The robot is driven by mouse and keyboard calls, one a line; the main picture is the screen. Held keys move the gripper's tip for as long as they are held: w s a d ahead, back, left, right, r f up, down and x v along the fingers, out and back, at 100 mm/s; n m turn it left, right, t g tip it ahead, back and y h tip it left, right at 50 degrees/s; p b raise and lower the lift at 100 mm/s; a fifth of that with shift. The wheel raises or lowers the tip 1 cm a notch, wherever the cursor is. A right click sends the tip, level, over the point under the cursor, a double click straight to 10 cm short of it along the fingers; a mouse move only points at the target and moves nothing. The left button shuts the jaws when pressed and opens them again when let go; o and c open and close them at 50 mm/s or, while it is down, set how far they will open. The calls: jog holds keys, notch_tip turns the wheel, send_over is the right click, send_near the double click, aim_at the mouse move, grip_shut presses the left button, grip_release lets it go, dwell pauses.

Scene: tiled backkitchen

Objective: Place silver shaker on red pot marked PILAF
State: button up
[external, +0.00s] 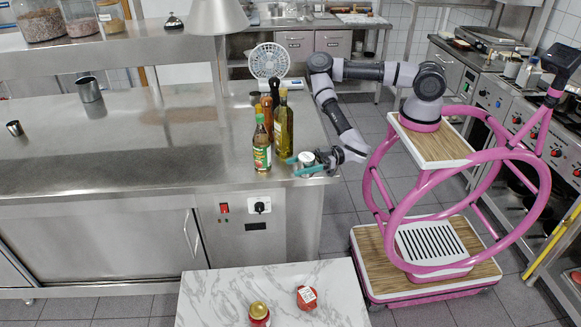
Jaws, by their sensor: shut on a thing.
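My gripper (299,165) is at the right end of the steel counter, its teal fingers pointing left. It is shut on a small silver shaker (307,158), which shows partly between the fingers and looks roughly upright. I cannot tell whether the shaker touches the counter. A red pot (307,297) with a white label stands on the marble-topped table in the foreground, below and apart from my gripper. The label is too small to read. A second red jar with a gold lid (259,312) stands to its left, cut close to the bottom edge.
Several bottles, including a green-labelled one (261,146) and a tall oil bottle (283,125), stand just left of my gripper. A steel counter (140,165) carries metal cups farther left. A white fan (268,62) stands behind. The marble table (215,290) has free room around the pots.

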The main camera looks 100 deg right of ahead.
jog(key=w+a+f+n+g+y, duration=0.1)
jog(key=w+a+f+n+y, duration=0.15)
jog(key=a+f, duration=1.1)
jog(key=n+g+y, duration=0.1)
jog(key=g+y, duration=0.1)
jog(key=y, duration=0.1)
send_over(301, 299)
notch_tip(301, 299, down, 8)
jog(key=f, duration=0.1)
notch_tip(301, 299, down, 5)
jog(key=shift+a+r, duration=0.1)
jog(key=shift+f, duration=2.35)
jog(key=shift+f, duration=0.1)
jog(key=o, duration=1.5)
